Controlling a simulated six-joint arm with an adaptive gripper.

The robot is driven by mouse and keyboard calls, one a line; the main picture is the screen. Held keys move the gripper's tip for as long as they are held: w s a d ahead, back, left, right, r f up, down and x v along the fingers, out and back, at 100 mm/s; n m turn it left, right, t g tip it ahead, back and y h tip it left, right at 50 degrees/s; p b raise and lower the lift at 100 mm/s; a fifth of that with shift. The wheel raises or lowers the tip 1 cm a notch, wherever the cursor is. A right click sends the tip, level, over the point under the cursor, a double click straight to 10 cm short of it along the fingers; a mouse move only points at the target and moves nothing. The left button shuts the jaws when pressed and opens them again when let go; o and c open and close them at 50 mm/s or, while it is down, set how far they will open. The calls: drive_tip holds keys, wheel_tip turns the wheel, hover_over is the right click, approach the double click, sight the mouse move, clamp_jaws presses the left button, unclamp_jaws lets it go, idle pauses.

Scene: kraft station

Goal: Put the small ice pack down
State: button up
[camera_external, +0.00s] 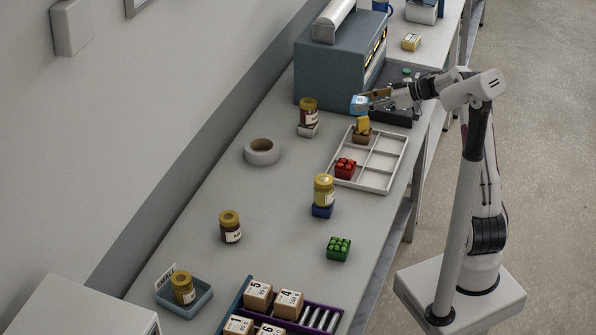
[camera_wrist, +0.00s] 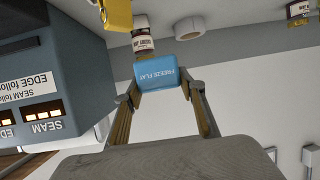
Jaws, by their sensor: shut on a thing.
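The small ice pack (camera_wrist: 163,77) is a light blue block with "FREEZE FLAT" printed on it. My gripper (camera_external: 366,102) is shut on it, with one finger at each side of the pack in the wrist view (camera_wrist: 161,90). In the external view the blue pack (camera_external: 359,104) shows at the fingertips, beside the front of the grey-blue machine and beyond the white divided tray. It appears to be held above the table; its exact height is hard to tell.
The grey-blue machine (camera_external: 326,75) stands close by at the left. The white divided tray (camera_external: 398,156) holds a red block (camera_external: 345,168) and a yellow-topped brown item (camera_external: 362,131). A jar (camera_external: 308,110) stands left of the tray, near a tape roll (camera_external: 262,151).

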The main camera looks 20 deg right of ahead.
drive_tip(key=w+a+n+g+y, duration=0.1)
drive_tip(key=w+a+n+g, duration=0.15)
drive_tip(key=a, duration=2.05)
drive_tip(key=y, duration=0.1)
hover_over(248, 184)
drive_tip(key=shift+n+g, duration=0.25)
drive_tip(key=shift+n, duration=0.1)
wheel_tip(248, 184, down, 5)
drive_tip(key=shift+s, duration=0.15)
drive_tip(key=shift+f, duration=3.15)
drive_tip(key=shift+f, duration=1.85)
drive_tip(key=shift+f, duration=0.2)
